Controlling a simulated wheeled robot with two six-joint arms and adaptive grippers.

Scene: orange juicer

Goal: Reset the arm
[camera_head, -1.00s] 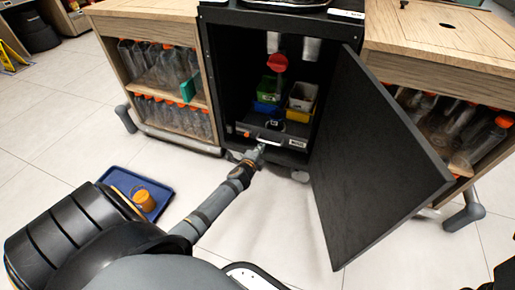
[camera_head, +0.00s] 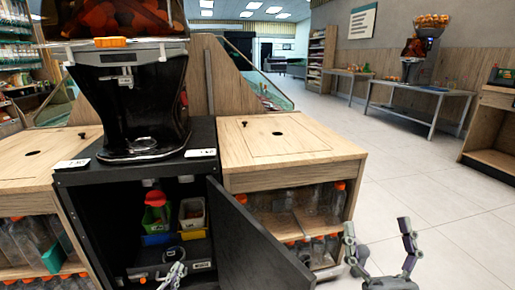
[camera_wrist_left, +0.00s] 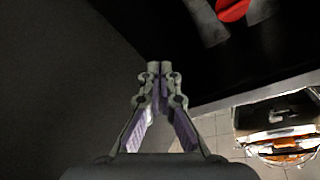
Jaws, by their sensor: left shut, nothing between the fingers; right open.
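My left gripper (camera_head: 175,274) is low at the front of the black cabinet (camera_head: 75,215), near its open compartment. In the left wrist view its fingers (camera_wrist_left: 159,70) are shut together with nothing between them. My right gripper (camera_head: 380,240) is open and empty, fingers pointing up, to the right of the cabinet door. The black cabinet door (camera_head: 255,245) stands open between the two grippers. The black juicer (camera_head: 140,100) with oranges in its top stands on the cabinet. Most of both arms is out of view.
Inside the cabinet are a green bin (camera_head: 157,217), a white bin (camera_head: 192,213) and a red-topped item (camera_head: 155,198). Wooden counters with bottles stand on both sides, including the right counter (camera_head: 290,150). Open floor (camera_head: 440,190) lies to the right.

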